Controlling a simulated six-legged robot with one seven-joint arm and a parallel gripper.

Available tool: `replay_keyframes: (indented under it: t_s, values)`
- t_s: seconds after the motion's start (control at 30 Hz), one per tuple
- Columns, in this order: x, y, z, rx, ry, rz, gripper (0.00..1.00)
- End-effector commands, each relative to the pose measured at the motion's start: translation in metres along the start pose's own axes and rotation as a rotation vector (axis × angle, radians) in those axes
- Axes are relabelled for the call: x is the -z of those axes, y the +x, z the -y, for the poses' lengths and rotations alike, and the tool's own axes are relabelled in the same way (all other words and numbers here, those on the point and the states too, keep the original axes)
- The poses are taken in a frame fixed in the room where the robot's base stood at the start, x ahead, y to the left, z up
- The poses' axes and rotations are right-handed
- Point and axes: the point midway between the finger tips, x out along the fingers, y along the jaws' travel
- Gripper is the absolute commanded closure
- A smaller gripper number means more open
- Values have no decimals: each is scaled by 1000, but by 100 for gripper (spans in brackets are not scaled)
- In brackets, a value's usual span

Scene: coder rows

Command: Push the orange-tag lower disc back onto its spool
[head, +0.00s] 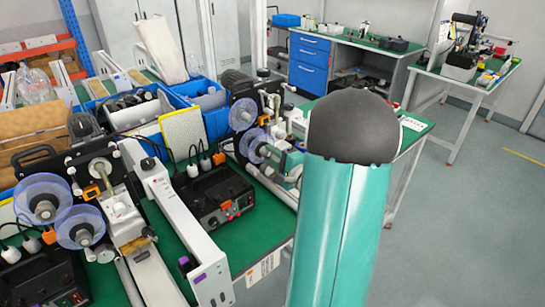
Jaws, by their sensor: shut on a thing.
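Two blue-rimmed clear discs stand on the far coder: an upper disc (243,113) and a lower disc (256,145). My gripper (270,150) shows small beside my teal wrist, at the right edge of this lower disc, and appears shut on it. The fingertips are too small to see clearly. The near coder also carries an upper disc (43,198) and a lower disc (81,227), both with grey hubs. Orange parts show near these discs, but I cannot tell which is the tag. The far lower disc's seating on its spool is unclear.
My teal arm hides the right part of the green bench (262,240). A white rail (175,215) with a purple end and a black control box (215,190) stand between the coders. Blue bins (205,105) stand behind. The floor (470,220) at right is clear.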

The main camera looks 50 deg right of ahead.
Motion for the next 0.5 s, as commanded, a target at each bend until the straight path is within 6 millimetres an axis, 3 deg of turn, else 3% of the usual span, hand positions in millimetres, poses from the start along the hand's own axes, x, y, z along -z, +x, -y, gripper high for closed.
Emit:
replay_keyframes:
  t_s: [0.5]
  values:
    - [0, 9, 0, 1, 0, 0, 98]
